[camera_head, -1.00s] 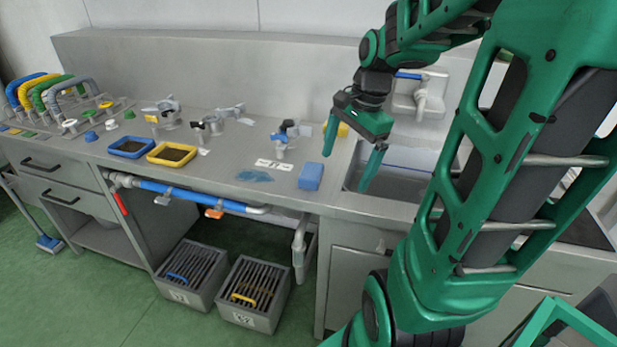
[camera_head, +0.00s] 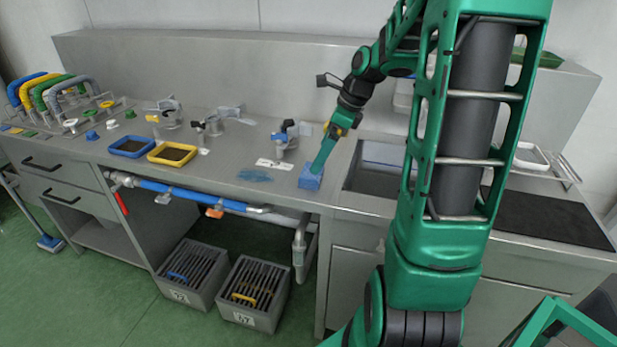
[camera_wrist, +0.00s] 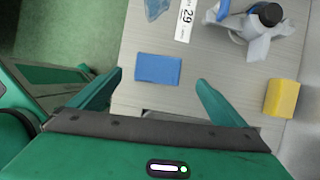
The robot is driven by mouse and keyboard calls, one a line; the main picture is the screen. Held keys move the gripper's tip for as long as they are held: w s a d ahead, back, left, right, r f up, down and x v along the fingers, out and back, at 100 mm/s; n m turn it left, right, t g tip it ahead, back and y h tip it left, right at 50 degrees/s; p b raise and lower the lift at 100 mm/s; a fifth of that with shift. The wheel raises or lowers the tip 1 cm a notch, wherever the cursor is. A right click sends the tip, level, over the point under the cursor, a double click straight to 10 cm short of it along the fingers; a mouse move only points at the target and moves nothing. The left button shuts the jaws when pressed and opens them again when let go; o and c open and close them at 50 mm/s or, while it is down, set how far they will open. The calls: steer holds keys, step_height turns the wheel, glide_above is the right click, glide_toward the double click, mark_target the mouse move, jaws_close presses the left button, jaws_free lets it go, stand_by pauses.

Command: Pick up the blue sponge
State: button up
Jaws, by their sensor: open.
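The blue sponge (camera_head: 310,178) is a small block on the steel counter, just left of the sink. In the wrist view the blue sponge (camera_wrist: 158,69) lies flat, ahead of and between my two fingers. My gripper (camera_wrist: 160,82) is open and empty, its green fingers spread wider than the sponge. In the head view my gripper (camera_head: 322,155) points down at the sponge, and a finger overlaps part of it there. I cannot tell the exact height of the fingertips above the counter.
A yellow block (camera_wrist: 281,98) lies right of my gripper. A valve fitting (camera_wrist: 252,25) and a label (camera_wrist: 185,18) marked 29 are beyond the sponge. A blue translucent patch (camera_head: 255,175) lies left of it. The sink (camera_head: 375,170) opens to the right.

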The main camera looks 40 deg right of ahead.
mark_target(312, 175)
steer(key=shift+x, duration=3)
steer(key=shift+a, duration=0.15)
steer(key=shift+s, duration=0.1)
steer(key=c, duration=1.1)
